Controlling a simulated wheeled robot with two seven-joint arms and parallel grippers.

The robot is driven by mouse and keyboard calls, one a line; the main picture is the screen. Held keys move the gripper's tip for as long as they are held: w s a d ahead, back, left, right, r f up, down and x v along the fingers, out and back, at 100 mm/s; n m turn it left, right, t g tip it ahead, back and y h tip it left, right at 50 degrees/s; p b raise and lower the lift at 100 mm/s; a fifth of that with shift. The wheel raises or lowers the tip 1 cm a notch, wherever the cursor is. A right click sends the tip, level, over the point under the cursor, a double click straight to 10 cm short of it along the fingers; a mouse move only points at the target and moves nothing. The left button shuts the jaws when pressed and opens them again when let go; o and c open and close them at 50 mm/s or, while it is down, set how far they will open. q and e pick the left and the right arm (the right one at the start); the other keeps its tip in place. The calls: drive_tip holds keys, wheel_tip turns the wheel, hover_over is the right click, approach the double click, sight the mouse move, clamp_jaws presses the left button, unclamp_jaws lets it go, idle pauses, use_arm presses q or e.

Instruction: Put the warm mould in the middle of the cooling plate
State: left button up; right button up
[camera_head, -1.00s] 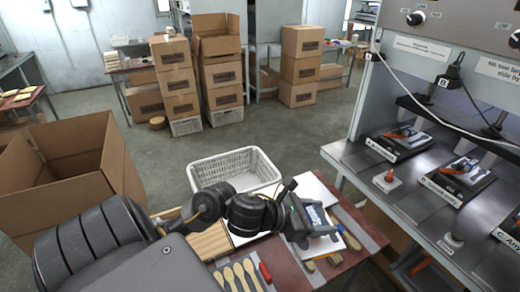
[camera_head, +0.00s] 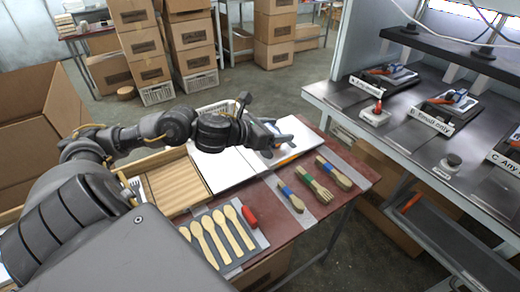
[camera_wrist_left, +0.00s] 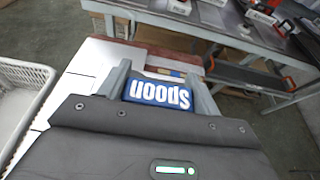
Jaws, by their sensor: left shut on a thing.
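My left gripper (camera_head: 284,137) reaches in from the left over the far right part of the red-brown table (camera_head: 335,222). In the left wrist view its two fingers (camera_wrist_left: 160,88) are shut on a mould with a blue label reading "Spoon" (camera_wrist_left: 158,94). In the head view the mould is mostly hidden by the gripper. White plates lie under and beside the gripper, one at the left (camera_head: 222,168) and one at the right (camera_head: 300,133); I cannot tell which is the cooling plate. The gap between mould and plate is unclear. My right gripper is out of view.
Wooden spoons (camera_head: 215,238), a red item (camera_head: 249,216) and banded wooden utensils (camera_head: 314,184) lie at the table's front. A wooden tray (camera_head: 172,186) is at the left. A press bench (camera_head: 400,128) stands at the right, and a white basket (camera_wrist_left: 18,98) is beside the table.

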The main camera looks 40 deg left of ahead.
use_arm(q)
drive_tip(key=w+a+f, duration=0.2)
drive_tip(key=a, duration=0.1)
drive_tip(key=w+a+f, duration=0.3)
drive_tip(key=a, duration=0.1)
drive_tip(key=w+a+f+p, duration=0.1)
drive_tip(key=w+a+f, duration=0.1)
drive_tip(key=a+f, duration=0.1)
drive_tip(key=shift+w+a+f, duration=0.15)
drive_tip(key=shift+w+a, duration=0.05)
drive_tip(key=shift+w, duration=0.2)
drive_tip(key=shift+w+a+f, duration=0.2)
drive_tip(key=shift+f, duration=0.1)
drive_tip(key=shift+w+a+f+p, duration=0.1)
drive_tip(key=shift+f+p, duration=0.1)
drive_tip(key=shift+f, duration=0.65)
drive_tip(key=shift+w+a+f+p, duration=0.1)
drive_tip(key=shift+f+p, duration=0.1)
drive_tip(key=shift+f, duration=0.8)
drive_tip(key=shift+s, duration=0.1)
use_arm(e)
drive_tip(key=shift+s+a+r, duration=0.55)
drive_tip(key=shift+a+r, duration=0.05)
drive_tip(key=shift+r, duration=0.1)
use_arm(q)
drive_tip(key=shift+f, duration=0.1)
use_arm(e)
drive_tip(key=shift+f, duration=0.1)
